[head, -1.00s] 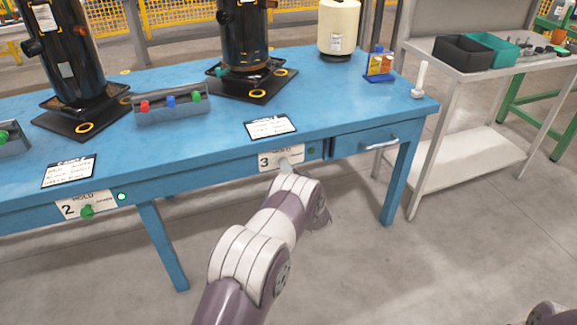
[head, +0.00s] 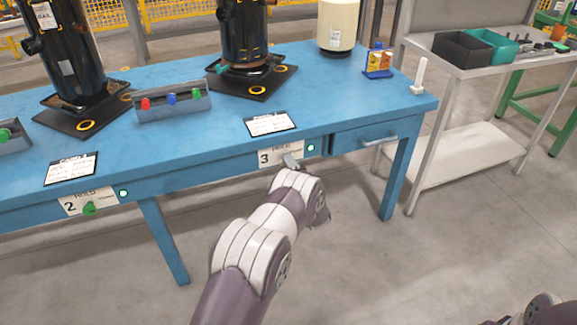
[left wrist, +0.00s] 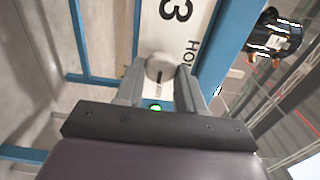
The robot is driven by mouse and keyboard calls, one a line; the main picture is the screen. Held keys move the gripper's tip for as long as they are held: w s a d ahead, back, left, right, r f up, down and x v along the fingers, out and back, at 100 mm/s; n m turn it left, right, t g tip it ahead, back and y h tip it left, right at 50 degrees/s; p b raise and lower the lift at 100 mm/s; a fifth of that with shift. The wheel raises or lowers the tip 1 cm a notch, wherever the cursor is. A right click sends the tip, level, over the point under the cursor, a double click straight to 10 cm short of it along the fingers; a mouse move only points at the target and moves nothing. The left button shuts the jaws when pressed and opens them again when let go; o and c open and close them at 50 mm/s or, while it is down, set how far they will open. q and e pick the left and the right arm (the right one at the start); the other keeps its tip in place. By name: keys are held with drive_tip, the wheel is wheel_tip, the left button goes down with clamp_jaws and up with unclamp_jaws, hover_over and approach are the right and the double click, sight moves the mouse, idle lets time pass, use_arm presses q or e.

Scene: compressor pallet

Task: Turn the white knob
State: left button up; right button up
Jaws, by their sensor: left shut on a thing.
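The white knob (left wrist: 158,66) sits on the white "3" label plate (head: 268,158) on the front edge of the blue table. In the left wrist view it is a round pale knob with a short dark mark on its face. My left gripper (left wrist: 160,82) has its two grey fingers on either side of the knob, shut on it. In the head view my left gripper (head: 291,162) reaches the plate and hides most of the knob. A small light (head: 310,148) right of the plate glows green. My right gripper is not in view.
A green knob (head: 89,208) sits on the "2" plate at the left. The blue table (head: 200,125) holds black cylinders, a button box (head: 172,103) and a card (head: 270,124). A drawer handle (head: 380,140) sticks out right of my gripper.

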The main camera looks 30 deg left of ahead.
use_arm(q)
drive_tip(key=shift+f, duration=0.15)
drive_tip(key=o, duration=1)
drive_tip(key=p+v, duration=0.3)
drive_tip(key=v, duration=1)
drive_tip(key=shift+a, duration=0.1)
